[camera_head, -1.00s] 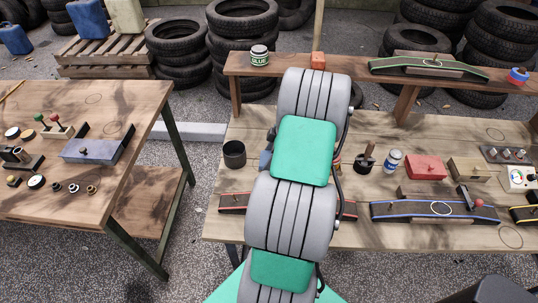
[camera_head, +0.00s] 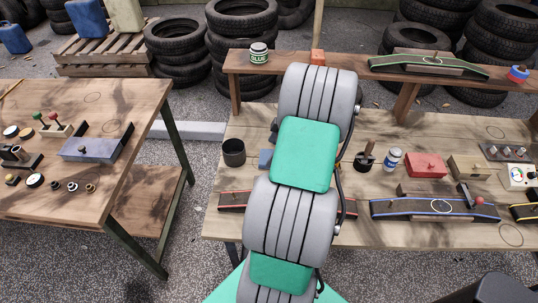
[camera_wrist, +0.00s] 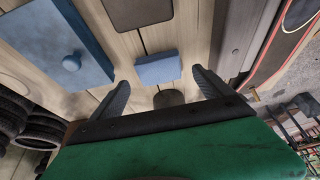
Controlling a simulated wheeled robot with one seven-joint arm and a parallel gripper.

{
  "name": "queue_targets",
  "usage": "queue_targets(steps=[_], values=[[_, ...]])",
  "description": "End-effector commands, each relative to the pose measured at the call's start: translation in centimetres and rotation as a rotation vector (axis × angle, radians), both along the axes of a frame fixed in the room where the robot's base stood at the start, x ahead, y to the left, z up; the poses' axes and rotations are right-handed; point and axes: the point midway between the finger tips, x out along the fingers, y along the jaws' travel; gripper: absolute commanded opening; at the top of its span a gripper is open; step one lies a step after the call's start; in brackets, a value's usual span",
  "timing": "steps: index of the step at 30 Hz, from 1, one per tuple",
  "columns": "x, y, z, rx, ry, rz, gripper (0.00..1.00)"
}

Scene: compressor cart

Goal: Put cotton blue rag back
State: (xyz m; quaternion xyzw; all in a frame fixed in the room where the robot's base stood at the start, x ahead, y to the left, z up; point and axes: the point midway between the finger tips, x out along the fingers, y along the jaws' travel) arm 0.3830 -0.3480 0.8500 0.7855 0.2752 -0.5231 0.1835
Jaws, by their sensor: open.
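A small light-blue folded block, which looks like the cotton blue rag (camera_wrist: 157,68), lies on the wooden bench in the wrist view. In the head view my arm hides the gripper.
A dark cup (camera_head: 233,152) stands left of the rag. A blue box with a knob (camera_wrist: 70,62) is near the left finger in the wrist view. A red-edged ramp (camera_head: 232,200) lies at the bench front. A red box (camera_head: 426,165) and blue-edged ramp (camera_head: 420,208) are further right.

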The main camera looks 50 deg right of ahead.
Motion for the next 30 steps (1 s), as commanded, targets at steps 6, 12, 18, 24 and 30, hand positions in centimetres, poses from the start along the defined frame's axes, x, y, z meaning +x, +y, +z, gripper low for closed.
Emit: queue_targets(steps=[6,12,18,24,30], values=[[-1.7,-1.5,5.1,-0.004,-0.001,-0.004,0.90],[-2.5,-2.0,7.5,0.000,0.001,-0.001,0.90],[-0.5,0.6,9.0,-0.005,0.025,-0.022,0.90],[4.5,15.1,13.2,-0.036,0.122,-0.205,0.90],[1.1,29.9,14.8,-0.062,0.131,-0.474,0.90]])
